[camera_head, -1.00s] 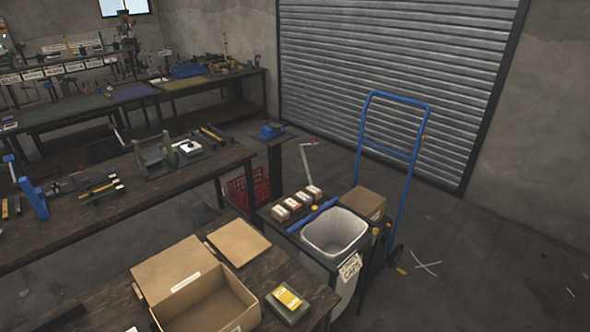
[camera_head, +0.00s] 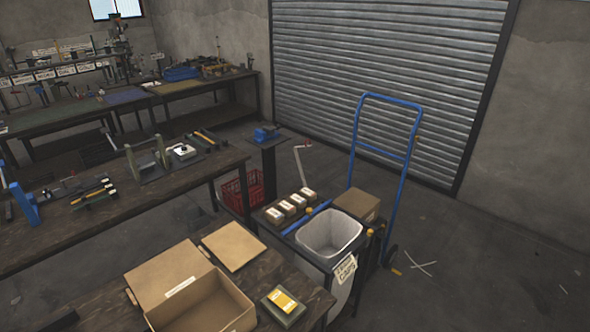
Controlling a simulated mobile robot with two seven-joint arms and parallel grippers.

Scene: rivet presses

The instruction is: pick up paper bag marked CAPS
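I cannot make out a paper bag marked CAPS. Several small brown packets with white labels (camera_head: 290,205) stand in a row on a surface left of the grey bin, but their writing is too small to read. Neither of my grippers is in view.
An open cardboard box (camera_head: 206,306) and a yellow-topped item (camera_head: 283,302) lie on the near bench. A grey bin (camera_head: 330,235) with a paper tag stands beyond it, beside a blue hand truck (camera_head: 403,176). A red crate (camera_head: 242,190) is under the middle bench.

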